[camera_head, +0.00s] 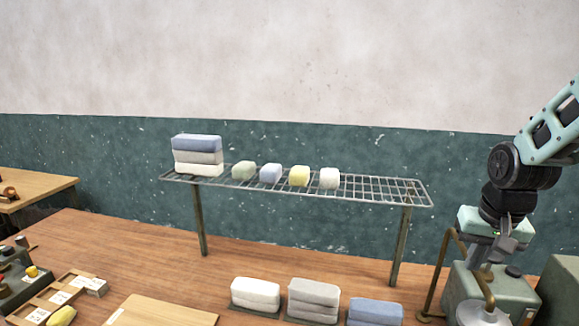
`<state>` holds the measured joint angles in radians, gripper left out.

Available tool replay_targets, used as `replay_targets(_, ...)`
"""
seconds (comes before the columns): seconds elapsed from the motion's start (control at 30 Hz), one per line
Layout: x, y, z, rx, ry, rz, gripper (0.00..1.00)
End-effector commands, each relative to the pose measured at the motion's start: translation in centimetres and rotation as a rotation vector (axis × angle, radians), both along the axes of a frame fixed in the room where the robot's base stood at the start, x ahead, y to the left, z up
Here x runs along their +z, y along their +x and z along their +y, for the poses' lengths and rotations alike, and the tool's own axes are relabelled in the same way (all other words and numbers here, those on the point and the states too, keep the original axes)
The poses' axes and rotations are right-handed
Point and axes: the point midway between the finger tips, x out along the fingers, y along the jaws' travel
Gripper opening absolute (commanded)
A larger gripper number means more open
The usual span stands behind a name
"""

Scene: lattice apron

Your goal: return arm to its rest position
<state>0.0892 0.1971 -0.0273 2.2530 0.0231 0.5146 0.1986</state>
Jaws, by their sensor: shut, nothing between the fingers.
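My arm comes in from the right edge and bends down. My gripper (497,252) hangs from it at the right, in front of a grey-green machine. Its fingers point down and look shut, with nothing seen between them. The gripper is well to the right of the wire rack and apart from the blocks on it. The picture does not show whether the fingertips touch the machine behind them.
A wire rack (385,190) on legs holds a stack of blocks (198,157) and several small blocks (299,176). White (255,293), grey (314,298) and blue (375,311) blocks sit in front. The machine (515,292) stands below my gripper. A wooden board (160,312) lies front left.

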Motion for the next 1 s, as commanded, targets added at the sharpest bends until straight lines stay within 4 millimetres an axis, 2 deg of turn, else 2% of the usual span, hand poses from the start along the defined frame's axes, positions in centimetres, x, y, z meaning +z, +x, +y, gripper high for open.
replay_targets(0.03,0.0,-1.7,1.1,0.06,-0.008,-0.01,0.0)
replay_targets(0.3,-0.8,-9.0,4.4,0.33,-0.053,-0.053,0.0)
replay_targets(0.4,-3.0,-9.6,7.2,0.416,-0.043,-0.039,0.0)
replay_targets(0.57,-5.4,-11.5,11.8,0.553,-0.026,0.0,0.0)
replay_targets(0.67,-7.2,-13.4,14.9,0.658,-0.019,0.029,0.0)
replay_targets(0.8,-9.9,-17.0,19.0,0.82,-0.016,0.077,0.0)
replay_targets(0.9,-11.3,-19.6,21.1,0.921,-0.019,0.11,0.0)
replay_targets(1.0,-11.9,-21.3,22.2,0.982,-0.024,0.131,0.0)
